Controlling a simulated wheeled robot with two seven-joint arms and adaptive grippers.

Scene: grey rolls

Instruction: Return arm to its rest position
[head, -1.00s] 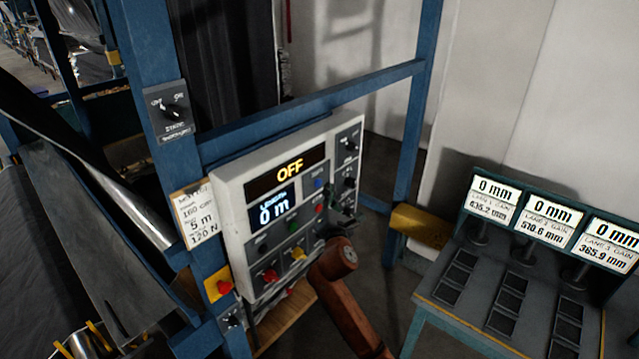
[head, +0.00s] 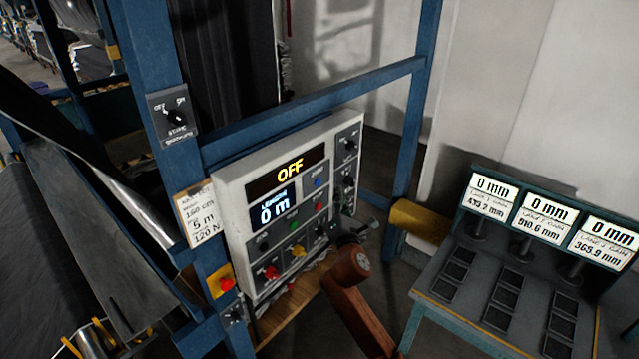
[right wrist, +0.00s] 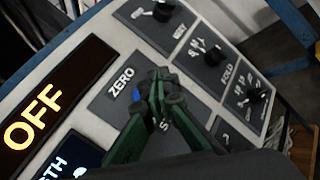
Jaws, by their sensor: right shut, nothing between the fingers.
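My right gripper (head: 362,230) is at the right edge of the control panel (head: 236,207), at the end of my red-brown arm. It also shows in the right wrist view (right wrist: 160,80), its green fingers shut with nothing between them. There the fingertips appear over the ZERO section, beside a blue button (right wrist: 138,94); I cannot tell the exact gap to the panel. My left gripper is not in view.
The panel's upper display (head: 288,171) reads OFF and the length display (head: 272,209) 0 m. A blue frame post (head: 413,150) stands behind the panel. A bench with three displays reading 0 mm (head: 545,213) is at the right. A dark roll (head: 45,260) lies at the left.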

